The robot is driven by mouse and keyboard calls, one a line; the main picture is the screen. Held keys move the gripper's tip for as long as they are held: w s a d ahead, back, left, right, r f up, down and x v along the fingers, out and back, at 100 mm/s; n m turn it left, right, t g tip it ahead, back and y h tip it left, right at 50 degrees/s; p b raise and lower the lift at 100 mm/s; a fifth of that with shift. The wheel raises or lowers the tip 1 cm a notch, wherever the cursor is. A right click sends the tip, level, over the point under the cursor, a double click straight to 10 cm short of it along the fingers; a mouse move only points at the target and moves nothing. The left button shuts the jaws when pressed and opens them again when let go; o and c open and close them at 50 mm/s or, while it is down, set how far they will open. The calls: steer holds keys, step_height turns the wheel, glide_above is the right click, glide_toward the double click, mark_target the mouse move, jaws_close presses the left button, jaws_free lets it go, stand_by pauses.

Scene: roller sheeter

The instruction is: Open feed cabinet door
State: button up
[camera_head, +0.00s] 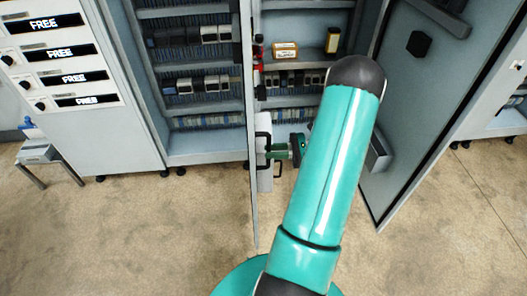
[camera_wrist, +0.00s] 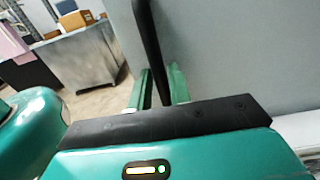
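The tall grey cabinet stands open. Its left door (camera_head: 247,110) swings out toward me and shows nearly edge-on, with a black bar handle (camera_head: 261,148) on its right side. The right door (camera_head: 421,110) also stands wide open. My gripper (camera_head: 272,150) is at the left door's handle. In the wrist view, the black handle (camera_wrist: 149,40) passes between the two green fingers of my gripper (camera_wrist: 161,82), which sit close on either side of it. The grey door panel (camera_wrist: 240,50) fills the right of that view. My arm hides part of the cabinet interior.
Shelves (camera_head: 197,108) with several dark and grey units stand left of the door. A panel with "FREE" labels (camera_head: 60,52) is at far left, with a small stool (camera_head: 45,155) nearby. The beige floor (camera_head: 130,230) in front is clear.

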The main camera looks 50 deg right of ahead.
steer(key=v, duration=1)
